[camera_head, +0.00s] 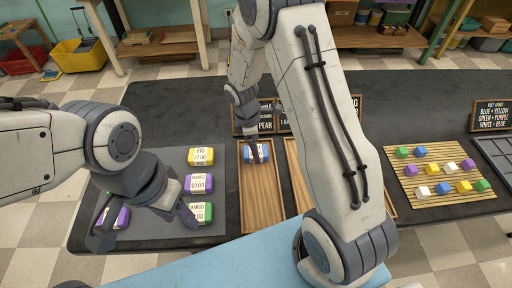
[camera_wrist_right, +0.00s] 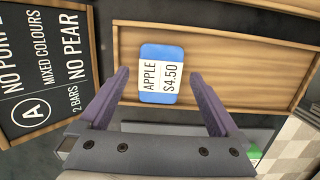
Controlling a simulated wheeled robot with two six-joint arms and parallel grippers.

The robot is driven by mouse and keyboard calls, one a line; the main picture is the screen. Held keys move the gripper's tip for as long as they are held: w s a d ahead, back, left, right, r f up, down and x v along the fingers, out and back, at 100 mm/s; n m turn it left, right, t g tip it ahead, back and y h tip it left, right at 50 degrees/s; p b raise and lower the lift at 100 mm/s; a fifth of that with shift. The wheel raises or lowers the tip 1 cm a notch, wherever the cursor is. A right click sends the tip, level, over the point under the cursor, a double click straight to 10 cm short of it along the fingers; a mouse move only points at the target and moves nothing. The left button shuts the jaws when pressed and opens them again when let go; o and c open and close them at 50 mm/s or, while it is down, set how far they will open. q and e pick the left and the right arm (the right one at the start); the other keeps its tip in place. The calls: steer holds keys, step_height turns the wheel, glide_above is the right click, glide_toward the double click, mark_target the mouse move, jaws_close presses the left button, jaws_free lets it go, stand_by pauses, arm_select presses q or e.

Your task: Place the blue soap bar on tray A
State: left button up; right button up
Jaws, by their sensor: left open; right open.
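The blue soap bar (camera_head: 262,155) lies at the far end of a wooden tray (camera_head: 262,205). In the right wrist view the bar (camera_wrist_right: 160,88) has a white label reading APPLE $4.50, and a sign marked A (camera_wrist_right: 35,110) stands beside the tray (camera_wrist_right: 225,62). My right gripper (camera_wrist_right: 158,88) is open, its fingers to either side of the bar with gaps between. In the head view, its arm hides part of the trays. My left gripper (camera_head: 147,215) is open over the grey mat at the left, near a purple bar.
Yellow (camera_head: 201,156), purple (camera_head: 198,184) and green (camera_head: 201,212) soap bars lie on the grey mat (camera_head: 228,185). More wooden trays are partly behind my right arm. A slatted board (camera_head: 440,205) with several coloured cubes is at the right. Signs stand along the back.

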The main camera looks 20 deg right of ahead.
mark_target(250, 151)
step_height(250, 151, up, 10)
steer(key=a, duration=0.2)
steer(key=s+a+r+m+y, duration=0.1)
steer(key=s+a+r+m, duration=0.2)
steer(key=s+a+r, duration=0.5)
steer(key=s+a+m+y, duration=0.1)
steer(key=s+a+m, duration=0.1)
steer(key=s, duration=0.6)
steer(key=s+a+r+m, duration=0.1)
steer(key=s+a+m, duration=0.1)
steer(key=s, duration=0.5)
steer(key=shift+s+m+y, duration=0.3)
steer(key=shift+s+y, duration=0.1)
steer(key=shift+r+p, duration=0.2)
steer(key=shift+p, duration=0.1)
step_height(250, 151, up, 3)
steer(key=p, duration=0.3)
